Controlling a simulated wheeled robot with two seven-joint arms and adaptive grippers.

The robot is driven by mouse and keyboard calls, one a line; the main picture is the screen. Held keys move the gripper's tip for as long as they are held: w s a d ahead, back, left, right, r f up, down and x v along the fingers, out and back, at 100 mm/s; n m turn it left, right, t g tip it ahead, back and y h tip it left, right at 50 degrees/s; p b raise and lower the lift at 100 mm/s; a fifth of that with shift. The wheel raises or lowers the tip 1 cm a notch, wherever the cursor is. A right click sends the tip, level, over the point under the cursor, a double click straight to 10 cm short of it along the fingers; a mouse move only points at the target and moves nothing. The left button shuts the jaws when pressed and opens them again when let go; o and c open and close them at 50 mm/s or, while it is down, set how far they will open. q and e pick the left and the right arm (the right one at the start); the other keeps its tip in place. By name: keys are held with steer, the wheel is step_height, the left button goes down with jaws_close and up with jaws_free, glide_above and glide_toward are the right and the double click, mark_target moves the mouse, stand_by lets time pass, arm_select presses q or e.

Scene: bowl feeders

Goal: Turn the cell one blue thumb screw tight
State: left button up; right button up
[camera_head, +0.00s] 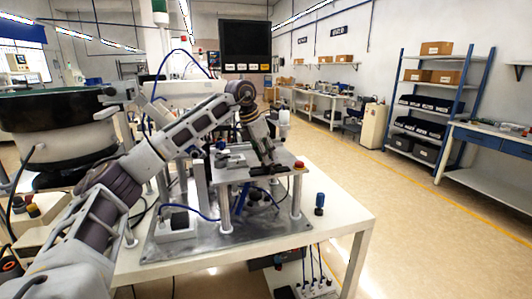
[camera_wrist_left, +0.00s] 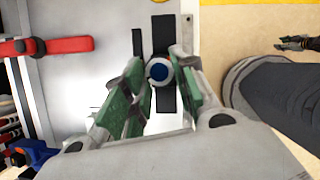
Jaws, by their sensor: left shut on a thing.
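My left gripper (camera_head: 268,169) reaches down from above onto the plate of the raised fixture (camera_head: 233,172) on the white table. In the left wrist view, the blue thumb screw (camera_wrist_left: 158,71) shows its round blue top with a pale ring. It sits between the green fingertips of the left gripper (camera_wrist_left: 161,82), which is shut on it. Dark strips lie on the plate around the screw. In the head view the gripper hides the screw. Dark prongs at the right edge of the left wrist view may be my right gripper (camera_wrist_left: 299,43); their state is unclear.
A blue and black knob (camera_head: 320,204) stands on the table (camera_head: 343,221) right of the fixture. A red button (camera_head: 299,165) sits at the plate's right corner. A large dark bowl feeder (camera_head: 58,112) stands at left. A red-handled part (camera_wrist_left: 62,45) lies left of the screw.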

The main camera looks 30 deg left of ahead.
stand_by(0.4)
arm_select(q)
steer(key=o, duration=1)
steer(key=shift+r, duration=0.1)
steer(key=shift+v, duration=5.9)
